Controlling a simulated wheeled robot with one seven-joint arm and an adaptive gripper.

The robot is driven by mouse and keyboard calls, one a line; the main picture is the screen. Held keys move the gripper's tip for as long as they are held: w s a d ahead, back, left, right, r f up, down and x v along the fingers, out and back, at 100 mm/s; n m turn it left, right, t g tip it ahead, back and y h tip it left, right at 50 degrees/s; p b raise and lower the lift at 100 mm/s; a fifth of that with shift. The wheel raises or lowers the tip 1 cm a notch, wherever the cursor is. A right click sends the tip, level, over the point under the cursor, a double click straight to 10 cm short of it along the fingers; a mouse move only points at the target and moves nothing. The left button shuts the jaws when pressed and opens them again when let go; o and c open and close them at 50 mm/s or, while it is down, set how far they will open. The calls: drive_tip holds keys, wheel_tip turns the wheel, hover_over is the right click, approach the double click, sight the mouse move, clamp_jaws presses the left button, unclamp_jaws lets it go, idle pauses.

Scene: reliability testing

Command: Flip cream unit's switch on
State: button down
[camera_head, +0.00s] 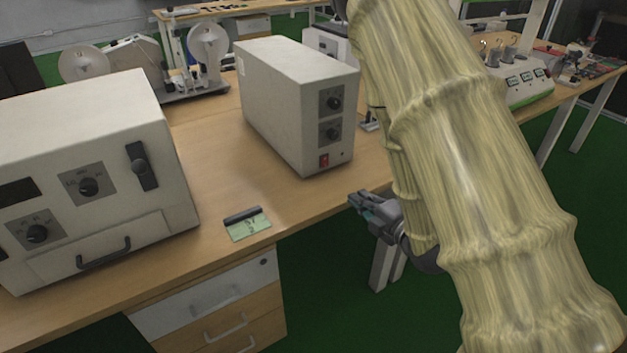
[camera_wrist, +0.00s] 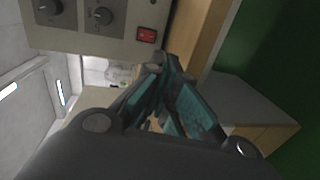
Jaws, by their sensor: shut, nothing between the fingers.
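The cream unit (camera_head: 275,95) is an upright box on the wooden bench, with two dark knobs on its front. Its red rocker switch (camera_head: 324,160) sits low on the front panel; the switch also shows in the wrist view (camera_wrist: 147,34). I cannot tell the rocker's position. My gripper (camera_head: 360,201) is shut and empty, in front of the unit and below the switch, near the bench edge. In the wrist view its fingertips (camera_wrist: 164,66) meet close to the switch, with a gap in the picture between them and it.
A larger cream instrument (camera_head: 80,160) with knobs, a black lever and a drawer handle stands at left. A small green-and-black card-like item (camera_head: 247,224) lies near the bench edge. Drawers (camera_head: 215,310) are below. My sleeved arm covers the right side.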

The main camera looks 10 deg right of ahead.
sight(320, 166)
drive_tip(key=shift+w+a+r+n, duration=0.3)
drive_tip(key=shift+r+n, duration=0.1)
drive_tip(key=shift+r, duration=0.15)
drive_tip(key=shift+w, duration=0.1)
drive_tip(key=x, duration=1.4)
drive_tip(key=shift+a+r+p, duration=0.15)
drive_tip(key=shift+a+p, duration=0.1)
drive_tip(key=shift+p, duration=0.05)
